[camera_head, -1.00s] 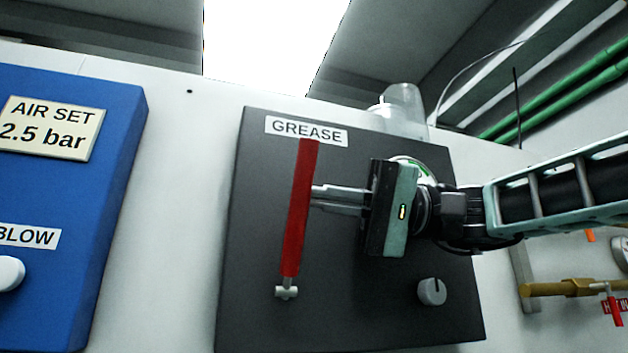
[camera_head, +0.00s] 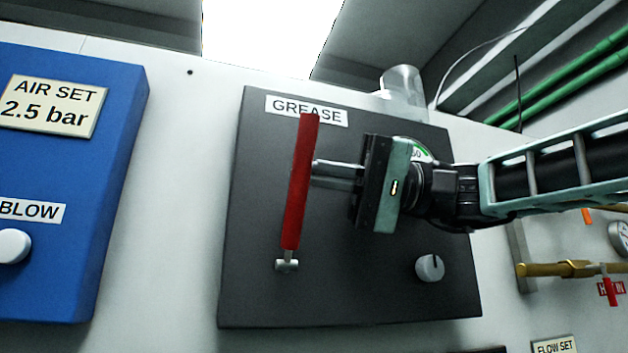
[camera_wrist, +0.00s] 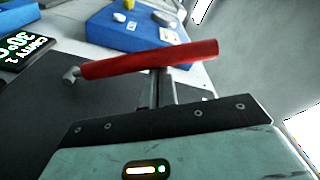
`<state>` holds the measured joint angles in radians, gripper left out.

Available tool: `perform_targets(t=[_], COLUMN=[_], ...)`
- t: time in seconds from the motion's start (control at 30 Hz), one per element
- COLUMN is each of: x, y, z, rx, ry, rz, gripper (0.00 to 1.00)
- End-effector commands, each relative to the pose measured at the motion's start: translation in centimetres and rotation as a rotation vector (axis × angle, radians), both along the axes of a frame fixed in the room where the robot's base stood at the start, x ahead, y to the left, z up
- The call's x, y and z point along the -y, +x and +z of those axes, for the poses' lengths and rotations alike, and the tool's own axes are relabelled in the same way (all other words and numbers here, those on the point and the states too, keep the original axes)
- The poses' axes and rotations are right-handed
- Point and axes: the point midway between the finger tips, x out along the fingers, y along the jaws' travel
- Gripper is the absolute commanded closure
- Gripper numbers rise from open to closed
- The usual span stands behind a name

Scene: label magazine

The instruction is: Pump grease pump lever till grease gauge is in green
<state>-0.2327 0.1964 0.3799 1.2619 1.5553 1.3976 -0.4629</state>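The red grease pump lever (camera_head: 301,185) stands nearly upright on the dark panel, under the GREASE label, with its top overlapping the label. In the wrist view the lever (camera_wrist: 150,58) lies across the fingers. My gripper (camera_head: 318,174) comes from the right. Its two fingers are close together with nothing visible between them, and their tips reach the lever at about mid-height. Whether they press its side or pass behind it is unclear. The grease gauge (camera_head: 420,152) is mostly hidden behind my gripper. A bit of white dial with a green arc shows; its needle is hidden.
A grey knob (camera_head: 429,268) sits low on the dark panel (camera_head: 350,300). A clear cup (camera_head: 401,85) stands on top. A blue box (camera_head: 100,240) with a white knob is left of it. Brass piping (camera_head: 565,269) with a red handle is at right. Wall between boxes is clear.

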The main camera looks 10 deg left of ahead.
Motion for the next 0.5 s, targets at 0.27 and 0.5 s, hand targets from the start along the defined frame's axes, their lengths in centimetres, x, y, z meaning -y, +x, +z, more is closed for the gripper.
perform_targets(t=[0.27, 0.5], x=[0.3, 0.9], y=[-0.4, -1.3], z=[-0.7, -1.7], rx=[0.041, 0.131], ry=[0.024, 0.079], rz=[0.0, 0.0], gripper=[1.0, 1.0])
